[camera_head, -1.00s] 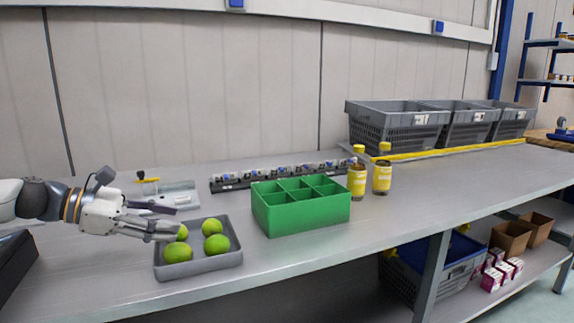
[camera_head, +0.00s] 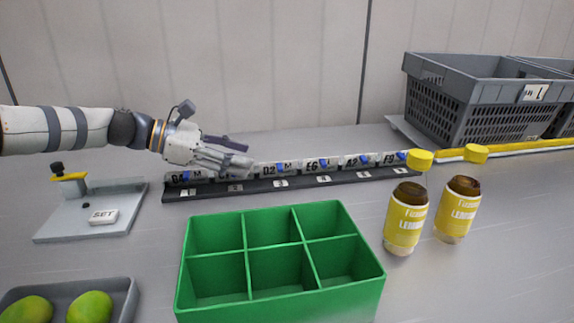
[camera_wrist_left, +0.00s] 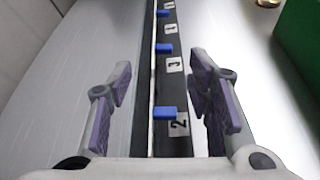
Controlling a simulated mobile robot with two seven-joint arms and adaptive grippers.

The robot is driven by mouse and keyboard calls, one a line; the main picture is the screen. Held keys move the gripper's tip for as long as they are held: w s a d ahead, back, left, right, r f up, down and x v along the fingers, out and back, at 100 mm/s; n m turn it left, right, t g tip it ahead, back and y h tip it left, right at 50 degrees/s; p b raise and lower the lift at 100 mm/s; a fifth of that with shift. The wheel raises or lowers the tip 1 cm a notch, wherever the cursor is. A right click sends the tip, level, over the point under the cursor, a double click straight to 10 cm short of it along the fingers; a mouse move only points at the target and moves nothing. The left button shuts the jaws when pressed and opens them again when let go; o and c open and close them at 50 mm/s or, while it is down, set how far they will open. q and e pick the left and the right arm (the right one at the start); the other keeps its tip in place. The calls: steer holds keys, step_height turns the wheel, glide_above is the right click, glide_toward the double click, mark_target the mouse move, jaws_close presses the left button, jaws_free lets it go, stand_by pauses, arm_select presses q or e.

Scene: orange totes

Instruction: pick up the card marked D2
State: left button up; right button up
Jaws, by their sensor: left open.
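The card marked D2 (camera_head: 268,169) stands in the dark rack (camera_head: 215,188) at the back of the bench, above the slot label 3. My left gripper (camera_head: 246,154) is open and empty, just left of D2 and above the rack. Its fingers partly hide the card left of D2. In the left wrist view the open fingers (camera_wrist_left: 161,75) straddle the line of the rack. A blue tab (camera_wrist_left: 164,49) shows by label 3 there, with no card letters readable. My right gripper is not in view.
A green divided box (camera_head: 247,252) stands in front of the rack. Two yellow-labelled bottles (camera_head: 405,228) stand at right. A plate with a SET block (camera_head: 103,216) and a grey tray (camera_head: 122,300) with green fruit are at left. Other cards (camera_head: 315,166) flank D2.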

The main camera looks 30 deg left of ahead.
mark_target(277, 166)
arm_select(q)
steer(key=x, duration=0.3)
steer(key=b+x, duration=0.1)
steer(key=x, duration=0.1)
steer(key=b+x, duration=0.1)
steer(key=x, duration=0.2)
steer(key=shift+s+d+f, duration=0.1)
steer(key=shift+d+f, duration=0.3)
steer(key=shift+f, duration=0.1)
steer(key=shift+c, duration=0.3)
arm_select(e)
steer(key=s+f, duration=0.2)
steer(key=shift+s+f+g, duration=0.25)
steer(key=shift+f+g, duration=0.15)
arm_select(q)
steer(key=shift+w+r, duration=0.1)
steer(key=shift+w, duration=0.1)
steer(key=c, duration=0.8)
